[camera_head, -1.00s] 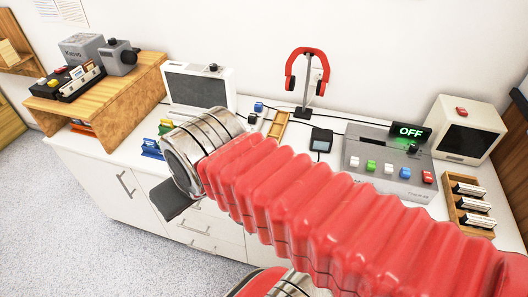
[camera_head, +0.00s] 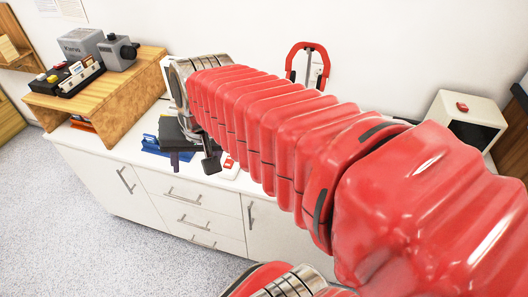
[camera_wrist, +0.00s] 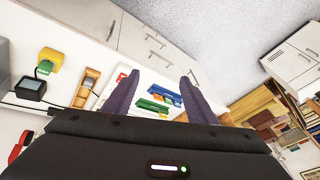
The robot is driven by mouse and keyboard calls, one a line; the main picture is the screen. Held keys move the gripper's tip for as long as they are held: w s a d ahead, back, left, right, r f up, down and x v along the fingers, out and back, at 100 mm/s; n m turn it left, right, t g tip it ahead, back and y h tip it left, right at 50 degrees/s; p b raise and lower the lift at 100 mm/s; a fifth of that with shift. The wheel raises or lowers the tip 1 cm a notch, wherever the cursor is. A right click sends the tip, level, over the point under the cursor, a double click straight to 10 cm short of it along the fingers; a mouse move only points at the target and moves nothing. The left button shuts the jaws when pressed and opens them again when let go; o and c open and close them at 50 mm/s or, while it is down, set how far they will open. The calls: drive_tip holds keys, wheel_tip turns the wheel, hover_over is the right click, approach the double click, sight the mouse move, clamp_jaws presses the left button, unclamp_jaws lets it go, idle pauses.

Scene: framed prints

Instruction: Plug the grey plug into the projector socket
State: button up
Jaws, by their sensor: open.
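A grey device with a round front (camera_head: 118,52), perhaps the projector, stands on the wooden stand at the far left in the head view. Its socket is not clear. I cannot make out the grey plug in either current view; my red arm hides much of the bench. My gripper (camera_head: 193,160) is over the bench's front edge, to the right of the stand. In the wrist view my gripper (camera_wrist: 160,80) is open, its two dark fingers apart. Nothing is held between them. Green and blue holders (camera_wrist: 158,102) show below, between the fingers.
The wooden stand (camera_head: 130,90) also carries a grey box (camera_head: 82,43) and a black button panel (camera_head: 68,78). The wrist view shows a yellow-green block (camera_wrist: 49,60), a black square device (camera_wrist: 30,88) and a wooden tray (camera_wrist: 87,86). Red headphones (camera_head: 307,52) stand behind my arm.

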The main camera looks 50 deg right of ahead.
drive_tip(key=w+d+f+m+g+y, duration=0.1)
drive_tip(key=w+d+f+m, duration=0.15)
drive_tip(key=d+m, duration=0.55)
drive_tip(key=w+d+f+m, duration=0.2)
drive_tip(key=w+d+m, duration=0.25)
drive_tip(key=d, duration=0.45)
drive_tip(key=d+f+m, duration=0.2)
drive_tip(key=d+m, duration=0.1)
drive_tip(key=d, duration=0.3)
drive_tip(key=s+d+f+m, duration=0.1)
drive_tip(key=d+f+m, duration=0.2)
drive_tip(key=d, duration=0.3)
drive_tip(key=s+d+f+m+y, duration=0.1)
drive_tip(key=d+f+m, duration=0.2)
drive_tip(key=d+m, duration=0.2)
drive_tip(key=shift+d+f+t, duration=0.2)
drive_tip(key=shift+d+t, duration=0.1)
drive_tip(key=shift+d, duration=0.25)
drive_tip(key=shift+s+f, duration=0.1)
drive_tip(key=shift+x, duration=4.2)
drive_tip(key=shift+x, duration=2.6)
